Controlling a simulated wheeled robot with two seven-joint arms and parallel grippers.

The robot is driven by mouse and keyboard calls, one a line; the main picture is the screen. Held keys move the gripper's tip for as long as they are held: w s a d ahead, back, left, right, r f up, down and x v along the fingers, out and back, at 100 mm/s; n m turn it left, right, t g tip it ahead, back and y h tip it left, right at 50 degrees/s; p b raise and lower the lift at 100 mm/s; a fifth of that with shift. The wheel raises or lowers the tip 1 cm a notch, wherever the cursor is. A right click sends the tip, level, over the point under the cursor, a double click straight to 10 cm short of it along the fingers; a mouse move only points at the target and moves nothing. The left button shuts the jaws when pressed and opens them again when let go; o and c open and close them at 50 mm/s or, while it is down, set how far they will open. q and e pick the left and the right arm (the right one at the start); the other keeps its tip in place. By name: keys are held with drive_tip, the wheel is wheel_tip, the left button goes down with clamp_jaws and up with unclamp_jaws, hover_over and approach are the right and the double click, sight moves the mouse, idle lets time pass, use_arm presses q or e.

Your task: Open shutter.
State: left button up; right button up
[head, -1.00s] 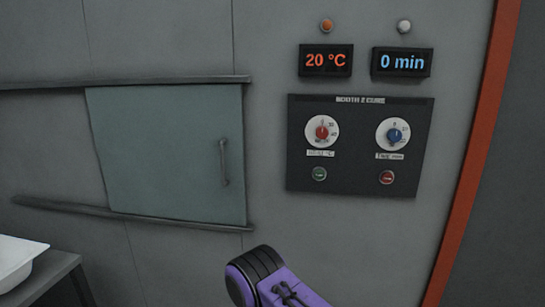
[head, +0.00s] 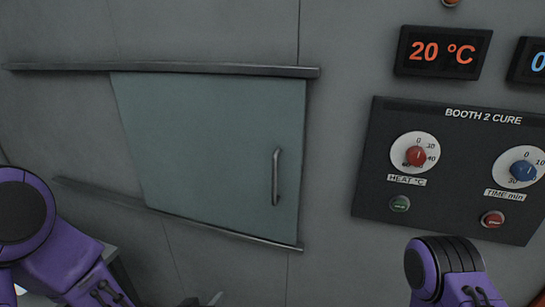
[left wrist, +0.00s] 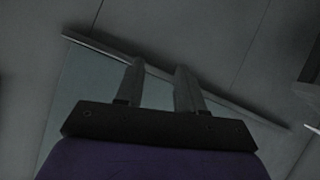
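The shutter (head: 205,150) is a flat grey-green sliding panel on the wall. It stands between an upper rail (head: 170,68) and a lower rail (head: 200,225) and looks closed. Its vertical bar handle (head: 276,178) is near its right edge, with nothing on it. My left gripper (head: 204,300) barely shows at the bottom edge, below the shutter and apart from the handle. In the left wrist view its two fingers (left wrist: 159,68) are spread with nothing between them, and part of the shutter (left wrist: 85,85) shows behind. My right gripper is out of view; only my right arm shows.
A control panel (head: 450,195) marked "BOOTH 2 CURE", with dials and buttons, is right of the shutter. A display (head: 443,52) above it reads 20 °C. The wall left of the shutter is clear between the rails.

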sight(273, 179)
use_arm(q)
drive_tip(key=w+d+r+m+t+h+p, duration=0.25)
drive_tip(key=d+r, duration=0.25)
drive_tip(key=r, duration=0.8)
drive_tip(key=w+d+r+m+t+h+p, duration=0.15)
drive_tip(key=d+r+m+h, duration=0.3)
drive_tip(key=r, duration=0.85)
drive_tip(key=shift+y, duration=0.5)
drive_tip(key=p+x, duration=0.1)
drive_tip(key=x, duration=0.3)
drive_tip(key=p+x, duration=0.1)
drive_tip(key=x, duration=0.4)
drive_tip(key=shift+w+f+p, duration=0.2)
drive_tip(key=shift+w+p, duration=0.1)
drive_tip(key=shift+p, duration=0.05)
drive_tip(key=shift+w+d+f, duration=0.1)
drive_tip(key=shift+w+d, duration=0.15)
drive_tip(key=shift+w, duration=0.2)
clamp_jaws()
drive_tip(key=shift+a, duration=0.1)
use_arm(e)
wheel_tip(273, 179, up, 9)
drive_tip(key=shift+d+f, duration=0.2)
